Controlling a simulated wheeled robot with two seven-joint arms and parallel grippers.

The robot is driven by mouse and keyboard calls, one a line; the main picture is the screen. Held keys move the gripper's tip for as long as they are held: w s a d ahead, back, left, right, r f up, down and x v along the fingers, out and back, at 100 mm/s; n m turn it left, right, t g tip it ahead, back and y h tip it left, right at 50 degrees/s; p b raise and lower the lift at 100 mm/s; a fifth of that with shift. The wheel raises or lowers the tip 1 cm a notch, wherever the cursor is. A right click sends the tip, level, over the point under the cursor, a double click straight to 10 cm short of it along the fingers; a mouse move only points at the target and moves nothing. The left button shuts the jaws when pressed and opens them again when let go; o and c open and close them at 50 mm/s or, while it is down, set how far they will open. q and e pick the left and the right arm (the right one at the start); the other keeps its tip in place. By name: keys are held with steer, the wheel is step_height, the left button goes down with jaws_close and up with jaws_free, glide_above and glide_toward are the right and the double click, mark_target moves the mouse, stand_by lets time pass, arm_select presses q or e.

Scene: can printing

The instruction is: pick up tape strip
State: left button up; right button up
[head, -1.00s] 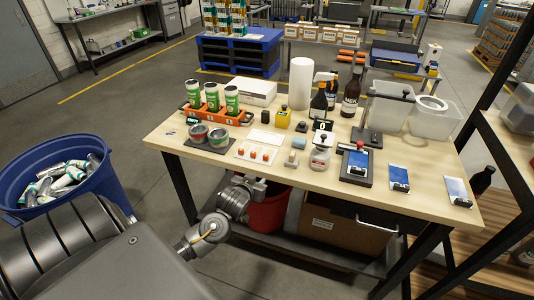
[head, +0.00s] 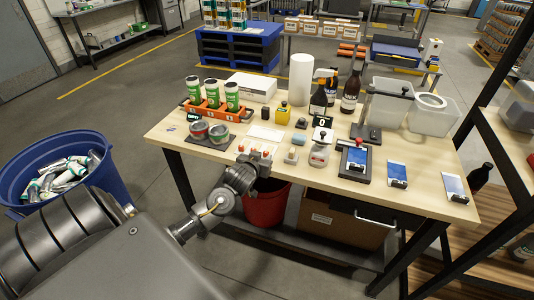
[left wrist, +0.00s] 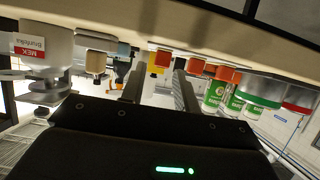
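I cannot pick out a tape strip for certain. A white plate with red blocks (head: 241,150) lies near the table's front edge; the blocks also show in the left wrist view (left wrist: 196,66). A flat white piece (head: 265,133) lies just behind it. My left gripper (head: 256,160) is at the front edge, by the plate, and hides part of it. In the left wrist view, which looks upside down, its two fingers (left wrist: 158,85) stand apart with nothing seen between them. My right gripper is not in view.
Two tins (head: 218,134) on a dark mat stand left. An orange rack (head: 209,113) holds green cans behind. A red bin (head: 266,205) is under the table.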

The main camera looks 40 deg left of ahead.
mark_target(265, 153)
arm_select(q)
steer(key=p+x, duration=0.1)
steer(key=x, duration=0.4)
steer(key=shift+a+r, duration=0.1)
steer(key=shift+a, duration=0.05)
steer(key=shift+s, duration=0.1)
jaws_close()
